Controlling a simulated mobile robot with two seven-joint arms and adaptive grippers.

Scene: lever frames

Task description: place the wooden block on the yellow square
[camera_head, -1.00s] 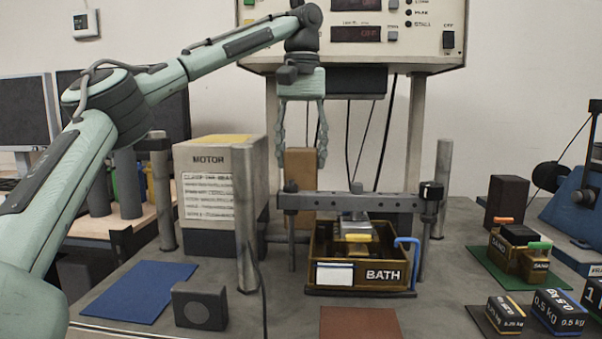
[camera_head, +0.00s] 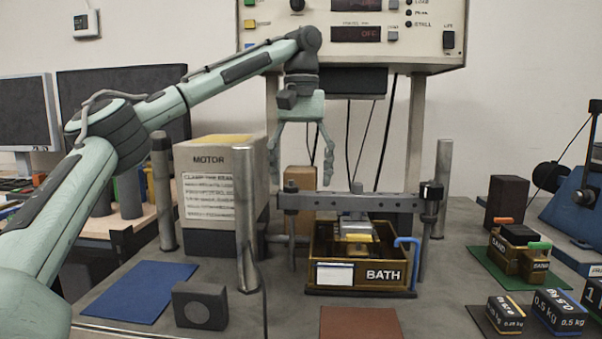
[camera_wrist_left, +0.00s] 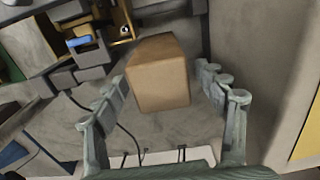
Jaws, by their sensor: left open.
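The wooden block (camera_head: 299,178) is a plain tan block behind the metal crossbeam, which hides part of it. In the left wrist view, the block (camera_wrist_left: 158,75) sits between the spread fingers, with gaps on both sides. My left gripper (camera_head: 302,178) is open and points down around the block's upper part, in front of the panel stand. The yellow square (camera_head: 217,139) lies on top of the grey MOTOR housing, left of the block. A strip of yellow (camera_wrist_left: 308,128) shows at the right edge of the left wrist view. My right gripper is not in view.
The crossbeam (camera_head: 345,202) spans above the brown BATH tray (camera_head: 335,277) in front of the block. Metal posts (camera_head: 246,220) flank the housing. A blue mat (camera_head: 140,292) lies bare at front left.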

